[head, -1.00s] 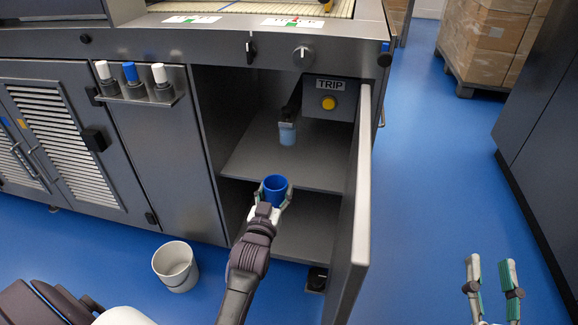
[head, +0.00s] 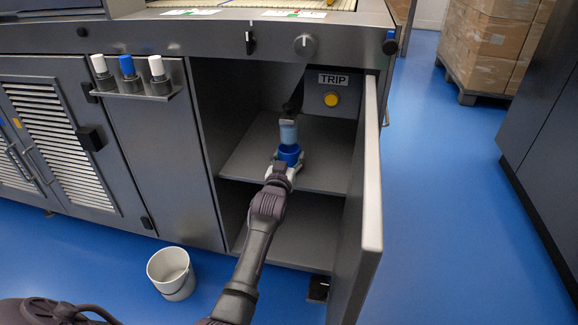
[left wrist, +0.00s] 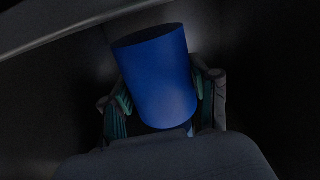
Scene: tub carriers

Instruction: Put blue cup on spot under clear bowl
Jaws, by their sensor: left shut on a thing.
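The blue cup (head: 290,153) is held inside the open cabinet, over the upper shelf (head: 240,165). The clear bowl (head: 288,130), pale blue and see-through, hangs beneath a dark fitting, just above and behind the cup in the head view. My left gripper (head: 288,163) is shut on the cup, a finger on each side. In the left wrist view the cup (left wrist: 158,75) looks slightly tilted between the fingers (left wrist: 162,105). The spot under the bowl is hidden by the cup and gripper. I cannot tell whether the cup touches the shelf. My right gripper is out of view.
The open cabinet door (head: 362,205) stands close to the right of my left arm. The TRIP box (head: 331,98) with its yellow button is at the upper right inside. A white bucket (head: 171,275) stands on the floor at left. Blue floor is clear at right.

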